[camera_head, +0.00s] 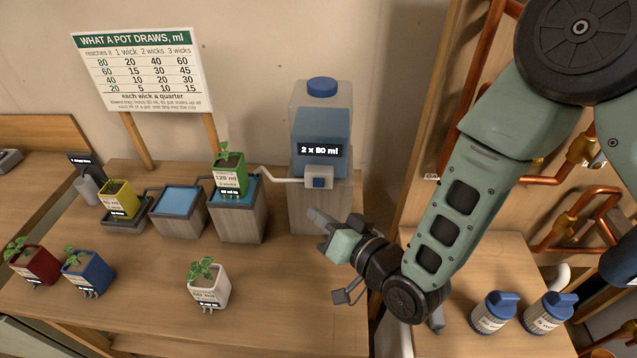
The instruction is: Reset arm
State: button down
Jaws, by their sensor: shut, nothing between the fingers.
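My gripper (318,220) is at the end of my green arm, just right of the table's middle. Its fingers are together with nothing visible between them. It points up and left, in front of the water dispenser (320,127), which has a blue cap and a label reading "2 x 80 ml". In this view the fingertips overlap the dispenser's wooden stand (322,198); I cannot tell whether they touch it. My arm comes down from the upper right and hides part of the wall and pipes behind it.
A green pot (230,176) sits on a wooden block with a blue top. A yellow pot (118,197), red pot (34,264), blue pot (88,273) and white pot (209,287) stand around it. Two blue-capped jars (494,313) stand at right. The table front is mostly clear.

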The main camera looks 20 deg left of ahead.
dwell(0.3)
jog(key=s+d+r+n+g+h+b, duration=0.1)
jog(key=s+d+h, duration=0.3)
jog(key=d, duration=0.4)
jog(key=s+d+r+n+g+h+b, duration=0.1)
jog(key=s+d+r+g+h+b, duration=0.2)
jog(key=d, duration=0.6)
jog(key=s+d+r+n+g+h+b, duration=0.1)
jog(key=s+d+r+g+h+b, duration=0.1)
jog(key=s+d+h, duration=0.4)
jog(key=s+d+g+b, duration=0.1)
jog(key=s+d+g, duration=0.1)
jog(key=d, duration=0.1)
jog(key=shift+s+d+r, duration=0.2)
